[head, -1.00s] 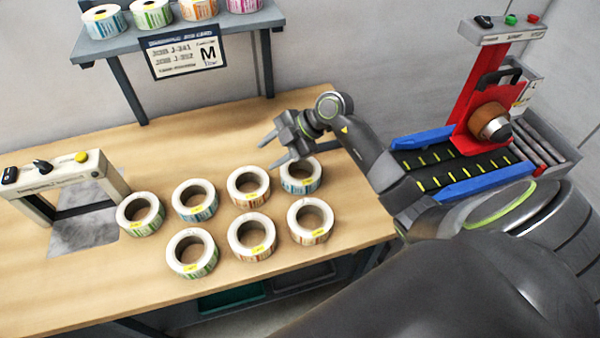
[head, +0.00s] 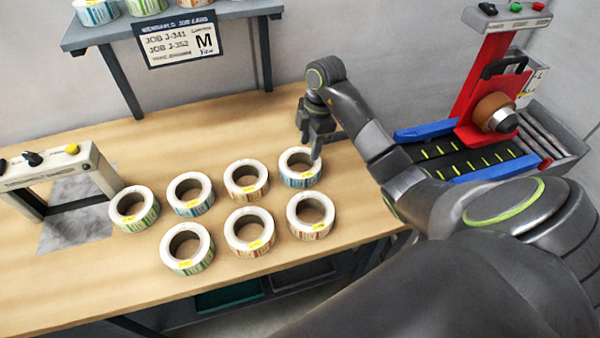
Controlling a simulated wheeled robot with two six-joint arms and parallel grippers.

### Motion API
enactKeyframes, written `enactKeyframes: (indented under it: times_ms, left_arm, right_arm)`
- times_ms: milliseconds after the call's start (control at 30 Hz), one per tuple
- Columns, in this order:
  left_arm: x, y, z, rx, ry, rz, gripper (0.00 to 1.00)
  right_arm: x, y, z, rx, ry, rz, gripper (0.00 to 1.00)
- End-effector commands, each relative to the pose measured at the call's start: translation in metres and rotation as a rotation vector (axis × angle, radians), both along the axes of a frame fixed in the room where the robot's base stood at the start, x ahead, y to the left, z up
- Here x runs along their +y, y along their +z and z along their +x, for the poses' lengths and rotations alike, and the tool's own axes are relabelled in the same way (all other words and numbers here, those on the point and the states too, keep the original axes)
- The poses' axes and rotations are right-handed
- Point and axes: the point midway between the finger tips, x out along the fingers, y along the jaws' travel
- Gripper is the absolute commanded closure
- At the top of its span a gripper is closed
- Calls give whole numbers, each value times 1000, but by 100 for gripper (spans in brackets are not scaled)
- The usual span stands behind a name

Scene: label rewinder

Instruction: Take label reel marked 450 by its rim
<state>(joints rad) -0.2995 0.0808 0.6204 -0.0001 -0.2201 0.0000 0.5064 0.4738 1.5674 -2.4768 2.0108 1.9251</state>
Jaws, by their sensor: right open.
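Several label reels lie flat on the wooden table, white rings with coloured sides and small yellow tags; the numbers are too small to read, so I cannot tell which is marked 450. The back row holds a green reel (head: 136,225), a blue reel (head: 194,208), an orange reel (head: 250,193) and another blue reel (head: 303,182) at the right. The front row holds a green reel (head: 190,266), an orange reel (head: 252,248) and a red-orange reel (head: 312,234). My right gripper (head: 310,147) is open, pointing down by the far rim of the right blue reel. My left gripper is out of view.
A frame with a yellow button (head: 72,149) stands at the table's left. A shelf (head: 105,33) with reels and a job card (head: 180,40) is behind. A red rewinder (head: 480,95) with blue guides (head: 480,172) stands at right. The table's front left is clear.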

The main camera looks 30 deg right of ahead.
Motion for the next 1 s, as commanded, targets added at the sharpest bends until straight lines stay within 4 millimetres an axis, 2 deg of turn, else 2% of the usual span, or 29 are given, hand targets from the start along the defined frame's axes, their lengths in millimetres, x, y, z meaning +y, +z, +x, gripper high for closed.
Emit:
enactKeyframes:
  times_ms: [33,500,833,1000]
  left_arm:
    - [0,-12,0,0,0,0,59]
    - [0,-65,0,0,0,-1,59]
    - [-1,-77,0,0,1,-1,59]
    - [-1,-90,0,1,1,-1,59]
  right_arm:
    - [1,-13,0,0,1,1,55]
    - [10,-69,1,-1,2,2,55]
    - [11,-82,0,0,1,1,55]
    - [9,-100,-4,3,0,2,55]
